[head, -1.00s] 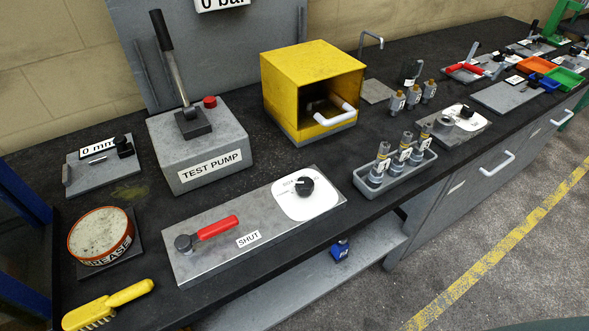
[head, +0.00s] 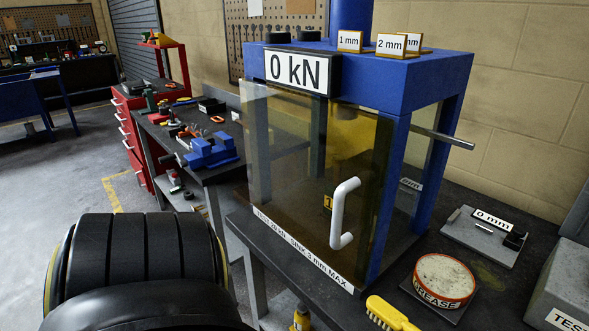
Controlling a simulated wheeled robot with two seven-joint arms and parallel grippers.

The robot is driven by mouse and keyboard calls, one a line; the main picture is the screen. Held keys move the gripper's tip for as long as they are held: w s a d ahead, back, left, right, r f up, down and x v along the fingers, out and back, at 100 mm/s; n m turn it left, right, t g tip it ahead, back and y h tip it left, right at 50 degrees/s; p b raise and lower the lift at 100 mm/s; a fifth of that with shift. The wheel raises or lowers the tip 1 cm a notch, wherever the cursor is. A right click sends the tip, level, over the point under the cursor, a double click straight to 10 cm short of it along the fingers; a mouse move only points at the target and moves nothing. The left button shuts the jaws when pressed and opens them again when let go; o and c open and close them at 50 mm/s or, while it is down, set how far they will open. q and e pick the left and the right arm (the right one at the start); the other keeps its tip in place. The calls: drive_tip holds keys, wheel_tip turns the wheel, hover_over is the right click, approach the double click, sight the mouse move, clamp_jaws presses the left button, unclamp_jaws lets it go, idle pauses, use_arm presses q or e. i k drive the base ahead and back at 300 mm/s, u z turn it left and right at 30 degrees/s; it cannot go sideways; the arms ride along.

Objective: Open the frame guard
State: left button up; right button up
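The frame guard (head: 290,190) is a tinted amber see-through panel on the front of a blue press frame (head: 405,90). It appears closed, covering the front opening. A white handle (head: 341,212) stands upright near its right edge. A sign reading "0 kN" (head: 290,74) is above the guard, and a strip of lettering with a 3 mm maximum (head: 302,252) runs below it. A small yellow tag (head: 328,203) shows behind the panel. Neither of my grippers is in view.
A grease tin (head: 443,277) and a yellow brush (head: 390,313) lie on the bench right of the frame. Dark rounded ribbed forms (head: 140,262) fill the lower left. A bench with a blue vise (head: 210,152) and a red cabinet (head: 130,125) stand behind. Floor is open at left.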

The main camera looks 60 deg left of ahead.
sight(337, 242)
drive_tip(key=z, duration=0.45)
drive_tip(key=k, duration=0.2)
drive_tip(key=u, duration=0.9)
drive_tip(key=i, duration=0.2)
drive_tip(key=u, duration=0.25)
drive_tip(key=k, duration=1.1)
drive_tip(key=u, duration=1.45)
drive_tip(key=i, duration=0.5)
